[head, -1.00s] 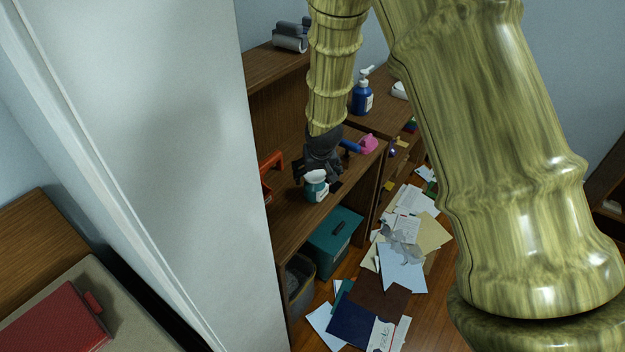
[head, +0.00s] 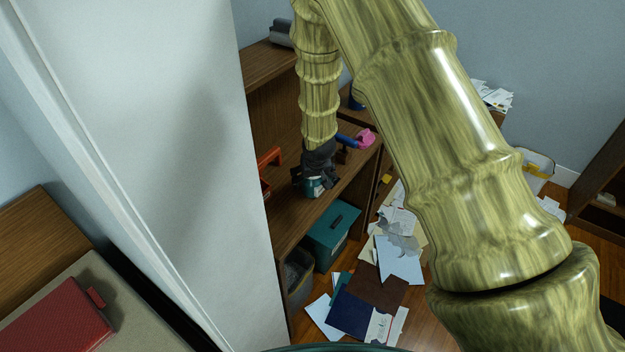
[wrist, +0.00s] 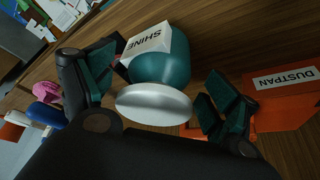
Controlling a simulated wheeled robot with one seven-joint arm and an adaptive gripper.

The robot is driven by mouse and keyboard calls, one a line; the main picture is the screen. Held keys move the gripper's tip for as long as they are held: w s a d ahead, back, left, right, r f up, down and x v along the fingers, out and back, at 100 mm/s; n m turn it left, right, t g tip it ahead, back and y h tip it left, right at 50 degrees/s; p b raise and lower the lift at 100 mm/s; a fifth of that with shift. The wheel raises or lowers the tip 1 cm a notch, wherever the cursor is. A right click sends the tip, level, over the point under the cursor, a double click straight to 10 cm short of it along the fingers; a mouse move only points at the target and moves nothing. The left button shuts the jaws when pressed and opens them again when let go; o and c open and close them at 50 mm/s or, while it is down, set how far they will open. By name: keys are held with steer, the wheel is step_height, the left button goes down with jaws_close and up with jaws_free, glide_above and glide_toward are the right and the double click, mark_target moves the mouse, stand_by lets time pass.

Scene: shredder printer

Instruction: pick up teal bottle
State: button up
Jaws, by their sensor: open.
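The teal bottle (wrist: 162,68) has a white label reading "SHINE" and a pale round top. It stands on the brown wooden shelf (head: 305,222). In the head view the bottle (head: 314,186) is mostly hidden beneath my gripper, with only its lower part showing. My gripper (head: 316,180) is over the bottle from above. In the wrist view my gripper (wrist: 158,92) is open, with one finger on each side of the bottle. Gaps show between the fingers and the bottle, mainly on the right.
An orange dustpan (wrist: 290,104) labelled "DUSTPAN" lies close to the right finger in the wrist view. A pink item (head: 366,138) and a blue item (head: 347,141) are on the shelf behind. A teal box (head: 331,235) and scattered papers (head: 400,265) lie below.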

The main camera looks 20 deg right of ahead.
mark_target(312, 181)
steer(key=shift+p+x, duration=0.45)
steer(key=shift+x, duration=1.1)
steer(key=c, duration=1)
